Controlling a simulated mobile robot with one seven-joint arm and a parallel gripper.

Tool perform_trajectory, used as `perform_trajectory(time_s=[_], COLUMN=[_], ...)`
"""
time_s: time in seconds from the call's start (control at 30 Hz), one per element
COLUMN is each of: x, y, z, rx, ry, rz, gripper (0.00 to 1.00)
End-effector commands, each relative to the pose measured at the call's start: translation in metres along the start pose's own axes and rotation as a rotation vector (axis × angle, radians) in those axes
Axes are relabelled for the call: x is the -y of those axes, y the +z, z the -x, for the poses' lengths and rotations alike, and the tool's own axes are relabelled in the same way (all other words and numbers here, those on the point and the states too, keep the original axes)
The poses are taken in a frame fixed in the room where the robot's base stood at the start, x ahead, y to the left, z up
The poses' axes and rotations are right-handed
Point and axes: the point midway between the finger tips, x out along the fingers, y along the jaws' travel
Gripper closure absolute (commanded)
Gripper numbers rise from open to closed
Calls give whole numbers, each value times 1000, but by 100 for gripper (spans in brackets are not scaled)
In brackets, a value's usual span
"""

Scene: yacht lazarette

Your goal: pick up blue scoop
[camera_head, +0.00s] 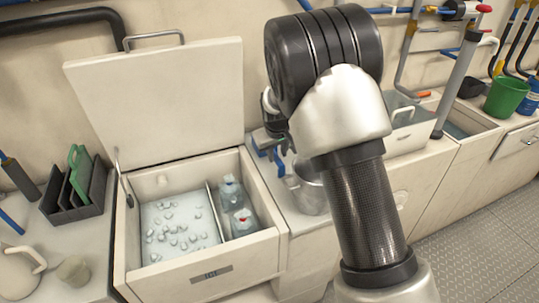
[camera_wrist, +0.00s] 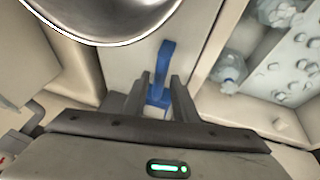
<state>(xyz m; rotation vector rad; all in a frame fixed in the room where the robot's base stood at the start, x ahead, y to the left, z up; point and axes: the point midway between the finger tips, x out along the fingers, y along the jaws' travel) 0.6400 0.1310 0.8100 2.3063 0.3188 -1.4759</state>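The blue scoop (camera_wrist: 164,62) stands out beyond my fingertips in the wrist view, with its lower part showing between the fingers. In the head view, bits of the blue scoop (camera_head: 279,166) show behind the ice box's right edge, partly hidden by my arm. My gripper (camera_wrist: 159,90) has its two fingers apart, one on each side of the scoop. I cannot tell whether either finger touches it. My gripper also shows in the head view (camera_head: 270,141), small and dark beside the scoop.
A metal pot (camera_head: 309,190) stands close to my gripper; its rim (camera_wrist: 110,38) fills the wrist view's upper left. The open ice box (camera_head: 195,272) holds ice and bottles, its lid (camera_head: 160,100) raised. A dark rack (camera_head: 93,198) and a mug (camera_head: 74,270) are at left.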

Motion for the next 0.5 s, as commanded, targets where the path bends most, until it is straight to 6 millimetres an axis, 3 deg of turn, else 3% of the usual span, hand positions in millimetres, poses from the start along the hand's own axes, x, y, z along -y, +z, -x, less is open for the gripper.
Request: perform_trajectory(time_s=[0.5], x=[2], y=[1], z=[-53], rx=[-1], ry=[0], rz=[0], gripper=[74])
